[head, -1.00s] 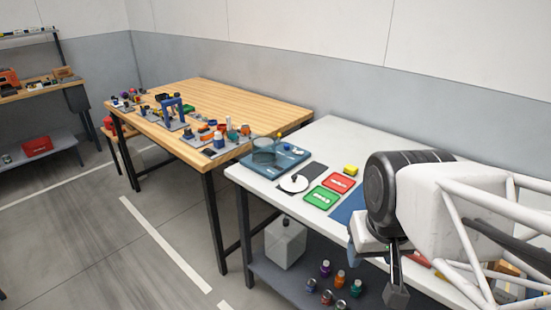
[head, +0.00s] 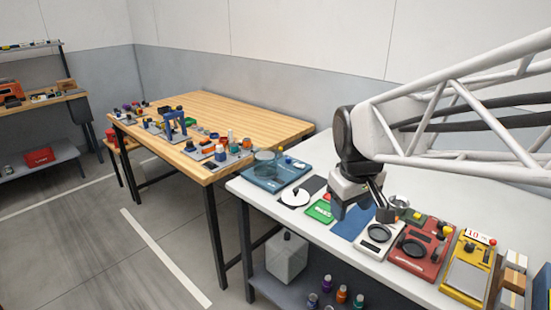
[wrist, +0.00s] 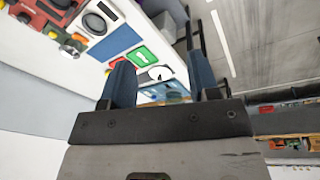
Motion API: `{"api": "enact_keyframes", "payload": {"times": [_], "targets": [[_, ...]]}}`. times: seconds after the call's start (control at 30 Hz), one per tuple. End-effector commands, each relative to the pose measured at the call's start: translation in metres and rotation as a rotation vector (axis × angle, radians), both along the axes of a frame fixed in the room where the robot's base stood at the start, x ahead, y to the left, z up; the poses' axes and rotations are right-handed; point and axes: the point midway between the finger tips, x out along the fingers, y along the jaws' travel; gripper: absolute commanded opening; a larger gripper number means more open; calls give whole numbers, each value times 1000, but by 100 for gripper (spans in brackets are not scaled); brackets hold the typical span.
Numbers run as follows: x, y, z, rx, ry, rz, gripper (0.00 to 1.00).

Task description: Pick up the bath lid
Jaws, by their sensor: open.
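The bath lid, a white disc with a dark knob (head: 295,197), lies on a dark mat on the white table, just in front of the blue bath station. In the wrist view the lid (wrist: 160,73) shows between my fingers, some distance beyond them. The bath, a clear round vessel (head: 265,164), stands on a blue base (head: 290,171). My gripper (head: 362,208) is above the table to the right of the lid, apart from it. It is open and empty, with both blue-grey fingers (wrist: 160,64) showing in the wrist view.
A green tray (head: 320,211) lies right of the lid, partly near my gripper. A blue mat (head: 350,222) lies below the gripper. White, red (head: 421,249) and yellow (head: 467,273) devices line the table's right part. A wooden table (head: 230,108) with several parts stands at the left.

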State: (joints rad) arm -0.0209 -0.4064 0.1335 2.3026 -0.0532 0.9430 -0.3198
Motion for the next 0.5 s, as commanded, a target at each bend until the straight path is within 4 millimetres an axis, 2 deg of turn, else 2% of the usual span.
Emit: {"api": "enact_keyframes", "payload": {"times": [0.03, 0.27, 0.5], "targets": [[14, 1, 0, -8, 9, 32, 56], [73, 6, -3, -45, 40, 186, 56], [135, 13, -15, -80, 75, 348, 56]]}}
